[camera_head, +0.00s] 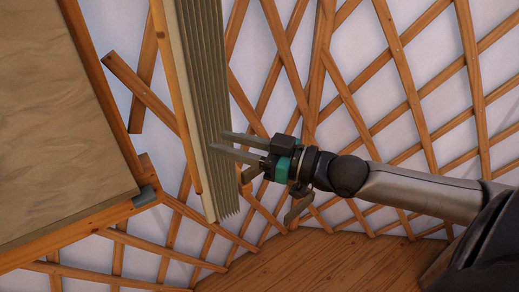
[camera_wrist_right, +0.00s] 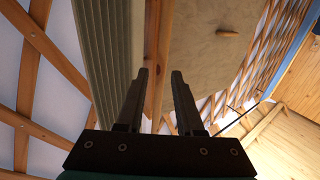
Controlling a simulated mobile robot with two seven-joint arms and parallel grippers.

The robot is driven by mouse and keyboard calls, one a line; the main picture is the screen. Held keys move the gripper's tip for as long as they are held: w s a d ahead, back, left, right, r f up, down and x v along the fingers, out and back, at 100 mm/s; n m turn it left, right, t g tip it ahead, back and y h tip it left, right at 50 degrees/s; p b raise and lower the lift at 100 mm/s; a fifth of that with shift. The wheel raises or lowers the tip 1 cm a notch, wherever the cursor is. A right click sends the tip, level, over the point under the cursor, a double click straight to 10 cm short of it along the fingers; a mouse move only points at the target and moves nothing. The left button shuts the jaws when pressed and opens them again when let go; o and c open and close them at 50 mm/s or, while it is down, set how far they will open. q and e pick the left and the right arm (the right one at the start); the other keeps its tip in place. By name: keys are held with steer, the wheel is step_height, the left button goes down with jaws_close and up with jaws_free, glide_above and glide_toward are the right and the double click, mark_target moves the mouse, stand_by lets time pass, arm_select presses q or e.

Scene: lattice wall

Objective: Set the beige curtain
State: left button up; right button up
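The beige curtain (camera_head: 208,70) hangs in narrow vertical pleats beside a wooden post (camera_head: 174,85). It is gathered into a tall strip, and its lower edge shows. My right gripper (camera_head: 216,141) reaches in from the right, with its two fingers apart and overlapping the curtain's lower part in the head view. In the right wrist view the curtain (camera_wrist_right: 104,50) is left of the fingers, and the gripper (camera_wrist_right: 160,74) has a clear gap with a wooden post seen through it. I cannot tell whether a finger touches the curtain. My left gripper is in neither view.
A plain tan panel (camera_head: 58,125) in a wooden frame fills the left of the head view, with a grey fitting (camera_head: 145,196) at its corner. Wooden lattice (camera_head: 400,75) over white wall covers the back. Bare plank floor (camera_head: 320,262) lies below.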

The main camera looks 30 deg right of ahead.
steer(key=shift+p+v, duration=0.9)
steer(key=shift+v, duration=1.95)
